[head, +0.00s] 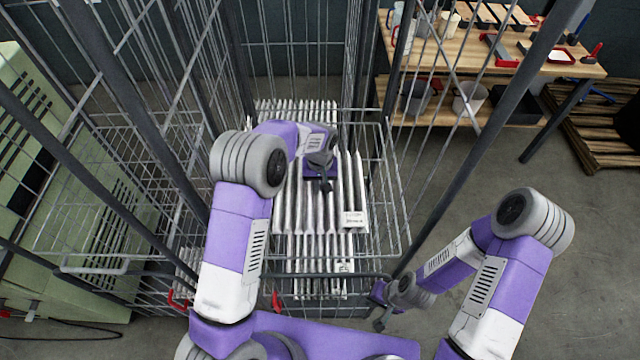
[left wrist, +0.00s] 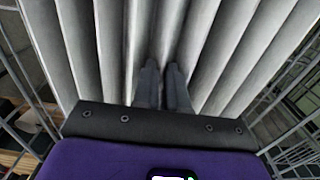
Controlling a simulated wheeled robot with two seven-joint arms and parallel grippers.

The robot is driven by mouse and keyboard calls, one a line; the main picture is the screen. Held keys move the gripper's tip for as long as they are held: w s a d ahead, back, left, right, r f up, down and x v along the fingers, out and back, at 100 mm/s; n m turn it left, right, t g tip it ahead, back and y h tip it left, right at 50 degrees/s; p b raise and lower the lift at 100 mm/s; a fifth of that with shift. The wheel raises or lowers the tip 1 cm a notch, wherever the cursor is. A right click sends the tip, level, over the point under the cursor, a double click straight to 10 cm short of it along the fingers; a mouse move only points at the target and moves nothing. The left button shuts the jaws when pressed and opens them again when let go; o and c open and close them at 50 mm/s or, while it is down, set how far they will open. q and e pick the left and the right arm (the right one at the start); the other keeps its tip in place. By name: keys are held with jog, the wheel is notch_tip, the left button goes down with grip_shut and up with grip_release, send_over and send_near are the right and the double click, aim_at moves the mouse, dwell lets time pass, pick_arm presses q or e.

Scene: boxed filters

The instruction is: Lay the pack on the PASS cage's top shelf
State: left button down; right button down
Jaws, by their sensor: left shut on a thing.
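The pack (head: 350,190), a white pleated filter with a small printed label, lies flat at the top-shelf level of the wire cage (head: 404,205). My left gripper (head: 325,186) is above it, reaching in from the front. In the left wrist view its two dark fingers (left wrist: 162,68) are close together, shut on a fold of the pleated pack (left wrist: 215,45). The arm and gripper hide part of the pack, and I cannot tell whether its underside touches the shelf. My right gripper (head: 381,308) hangs outside the cage's front, low and apart from the pack; its jaw opening is unclear.
More white pleated filters (head: 312,288) show lower down in the cage, and others (head: 290,108) at its back. A second wire cage (head: 85,205) stands at left, beside a green cabinet (head: 60,270). A wooden workbench (head: 430,60) is at back right.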

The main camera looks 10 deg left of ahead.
pick_arm(q)
jog(key=c, duration=1.5)
grip_release()
jog(key=shift+o, duration=0.2)
jog(key=shift+r, duration=0.1)
jog(key=shift+r+p, duration=1.4)
jog(key=shift+r, duration=0.85)
jog(key=shift+o, duration=0.4)
jog(key=o, duration=0.5)
